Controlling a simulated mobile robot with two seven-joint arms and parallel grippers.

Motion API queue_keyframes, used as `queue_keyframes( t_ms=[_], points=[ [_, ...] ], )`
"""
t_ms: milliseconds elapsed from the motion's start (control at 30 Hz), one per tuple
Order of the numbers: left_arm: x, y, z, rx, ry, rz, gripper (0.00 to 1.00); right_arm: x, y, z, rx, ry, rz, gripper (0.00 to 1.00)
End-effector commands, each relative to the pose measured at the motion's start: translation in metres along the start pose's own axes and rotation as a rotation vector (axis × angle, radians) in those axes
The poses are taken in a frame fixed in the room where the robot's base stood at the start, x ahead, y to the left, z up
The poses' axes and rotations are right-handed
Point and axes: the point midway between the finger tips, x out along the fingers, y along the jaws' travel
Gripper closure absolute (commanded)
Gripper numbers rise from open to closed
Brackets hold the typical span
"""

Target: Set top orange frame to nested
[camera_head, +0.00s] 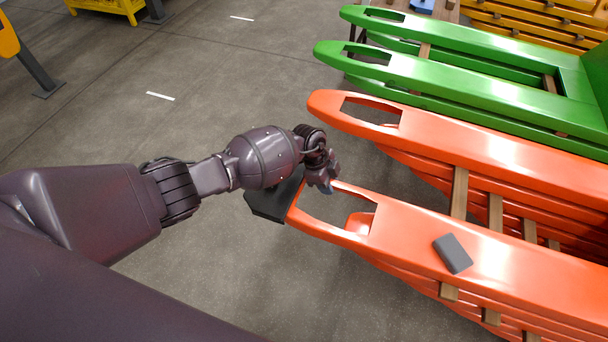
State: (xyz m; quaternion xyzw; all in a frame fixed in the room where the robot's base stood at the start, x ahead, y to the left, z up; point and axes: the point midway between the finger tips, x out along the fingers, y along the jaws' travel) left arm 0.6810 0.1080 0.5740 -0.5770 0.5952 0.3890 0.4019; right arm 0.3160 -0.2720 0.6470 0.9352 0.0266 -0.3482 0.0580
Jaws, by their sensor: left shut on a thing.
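The top orange frame (425,235) lies on a stack of similar orange frames, with two prongs reaching toward the left. Each prong has a long opening near its tip. My left gripper (324,186) is at the tip of the near prong, shut on its edge beside the opening. The hand hides part of that tip and the exact contact. A dark flat piece (268,204) shows under the tip, partly behind my wrist. I cannot tell from this view how closely the top frame sits on the one below. My right gripper is not in view.
Wooden slats (459,192) lie between the orange layers. A small dark box (453,254) rests on the near prong. Green frames (450,78) are stacked just beyond, with yellow frames (520,22) farther back. The grey floor (200,110) at left is mostly open.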

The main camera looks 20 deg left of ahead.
Motion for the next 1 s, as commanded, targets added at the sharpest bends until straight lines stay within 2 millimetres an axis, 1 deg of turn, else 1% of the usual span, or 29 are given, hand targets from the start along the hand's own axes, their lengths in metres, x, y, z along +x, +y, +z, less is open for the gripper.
queue_keyframes(
  t_ms=[33, 100, 300, 400, 600, 967, 1000],
  points=[
    [0.002, -0.001, -0.027, 0.009, 0.022, -0.004, 1.00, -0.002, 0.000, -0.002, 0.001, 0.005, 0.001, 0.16],
    [0.008, -0.001, -0.041, 0.008, 0.023, -0.004, 1.00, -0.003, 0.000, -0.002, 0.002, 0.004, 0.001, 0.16],
    [0.021, -0.001, -0.071, 0.007, 0.020, -0.002, 1.00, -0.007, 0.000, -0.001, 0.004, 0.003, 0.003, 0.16],
    [0.026, -0.001, -0.081, 0.007, 0.020, -0.002, 1.00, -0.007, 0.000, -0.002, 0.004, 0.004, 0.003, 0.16],
    [0.030, -0.001, -0.091, 0.006, 0.019, -0.002, 1.00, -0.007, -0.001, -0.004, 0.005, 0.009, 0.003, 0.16],
    [0.031, -0.001, -0.093, 0.006, 0.019, -0.002, 1.00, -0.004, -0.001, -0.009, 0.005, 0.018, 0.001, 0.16],
    [0.031, -0.001, -0.093, 0.006, 0.019, -0.002, 0.67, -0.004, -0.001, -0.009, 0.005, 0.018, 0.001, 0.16]
  ],
)
